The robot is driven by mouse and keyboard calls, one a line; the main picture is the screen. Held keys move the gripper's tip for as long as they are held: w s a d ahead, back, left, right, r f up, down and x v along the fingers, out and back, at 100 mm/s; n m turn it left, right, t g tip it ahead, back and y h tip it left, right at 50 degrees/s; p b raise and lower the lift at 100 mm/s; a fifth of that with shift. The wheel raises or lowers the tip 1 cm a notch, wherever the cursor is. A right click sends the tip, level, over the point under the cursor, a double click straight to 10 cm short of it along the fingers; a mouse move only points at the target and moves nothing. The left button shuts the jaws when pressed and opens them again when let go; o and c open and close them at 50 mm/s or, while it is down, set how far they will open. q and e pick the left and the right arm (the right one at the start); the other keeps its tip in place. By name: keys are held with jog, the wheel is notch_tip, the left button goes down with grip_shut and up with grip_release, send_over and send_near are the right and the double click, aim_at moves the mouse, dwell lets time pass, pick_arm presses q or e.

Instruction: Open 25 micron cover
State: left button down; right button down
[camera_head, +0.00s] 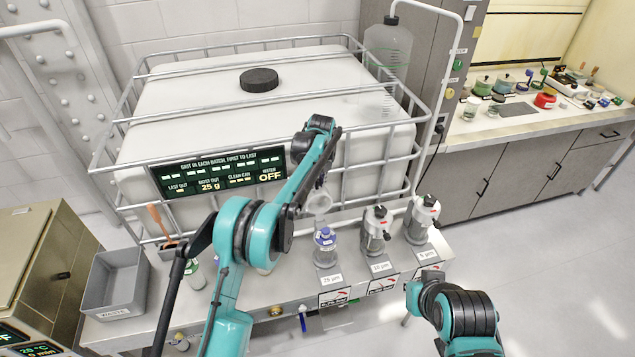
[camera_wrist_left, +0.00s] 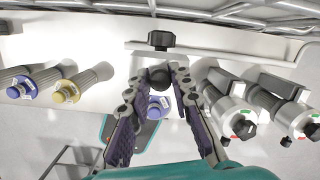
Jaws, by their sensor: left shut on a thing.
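In the left wrist view, the left gripper's fingertips (camera_wrist_left: 160,75) close together around a dark part, and a purple cap (camera_wrist_left: 159,106) shows between the fingers. My right gripper (camera_head: 428,290) is low at the bench's front right; its fingers are unclear.
Grey housings stand at 10 µm (camera_head: 376,232) and 5 µm (camera_head: 421,220), right of the bottle. A caged white tank (camera_head: 210,115) rises behind. A grey waste bin (camera_head: 115,283) is at left. The side counter (camera_head: 515,125) holds jars.

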pick_arm(q)
jog(key=shift+w, duration=0.2)
jog(key=c, duration=1.4)
grip_release()
notch_tip(320, 180, up, 12)
jog(key=s, duration=0.2)
jog(key=shift+d, duration=0.3)
jog(key=shift+f, duration=0.15)
